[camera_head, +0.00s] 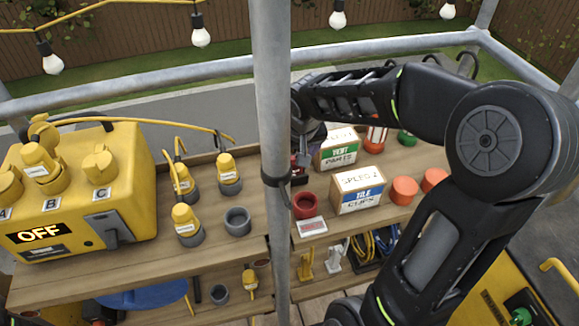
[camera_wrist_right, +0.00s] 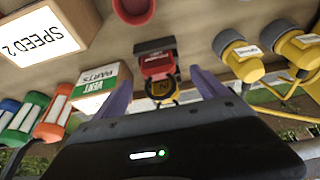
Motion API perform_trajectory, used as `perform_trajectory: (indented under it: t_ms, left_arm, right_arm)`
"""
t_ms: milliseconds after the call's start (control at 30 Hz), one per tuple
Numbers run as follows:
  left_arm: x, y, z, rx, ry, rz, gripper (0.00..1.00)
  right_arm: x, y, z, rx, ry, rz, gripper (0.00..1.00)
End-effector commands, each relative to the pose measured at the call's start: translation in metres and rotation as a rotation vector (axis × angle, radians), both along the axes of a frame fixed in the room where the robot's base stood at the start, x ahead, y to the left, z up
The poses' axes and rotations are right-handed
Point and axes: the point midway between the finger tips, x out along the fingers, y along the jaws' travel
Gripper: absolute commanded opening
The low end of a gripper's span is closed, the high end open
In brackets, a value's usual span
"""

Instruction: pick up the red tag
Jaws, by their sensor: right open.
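A small red tag-like item (camera_wrist_right: 157,66) with white lettering, a dark block at one end and a dark ring at the other shows in the right wrist view. In the head view a small piece of it (camera_head: 302,159) shows beside the post, mostly hidden by my right gripper. My right gripper (camera_wrist_right: 161,76) is open, its two purple fingers on either side of the red item with visible gaps. In the head view this gripper (camera_head: 307,140) is partly behind the post. I cannot tell how far its fingertips are from the item. My left gripper is not in view.
A grey post (camera_head: 272,120) stands in front of the shelf. A yellow power box (camera_head: 80,190) and several yellow plugs stand at left.

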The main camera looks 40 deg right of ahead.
Motion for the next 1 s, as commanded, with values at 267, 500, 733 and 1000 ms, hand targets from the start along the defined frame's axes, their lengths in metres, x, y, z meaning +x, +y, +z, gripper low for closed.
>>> perform_trajectory:
  t_ms: [267,500,733,1000]
  left_arm:
    - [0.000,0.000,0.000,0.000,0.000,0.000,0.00]
    - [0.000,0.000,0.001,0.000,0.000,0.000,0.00]
    - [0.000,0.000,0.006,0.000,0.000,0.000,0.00]
    - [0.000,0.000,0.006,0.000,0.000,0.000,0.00]
  right_arm:
    - [0.007,-0.003,-0.020,0.001,0.002,0.000,0.84]
    - [0.007,-0.003,-0.021,0.001,0.002,0.000,0.84]
    - [0.012,-0.007,-0.045,0.001,0.007,0.000,0.84]
    - [0.022,-0.010,-0.070,0.000,0.002,0.001,0.84]
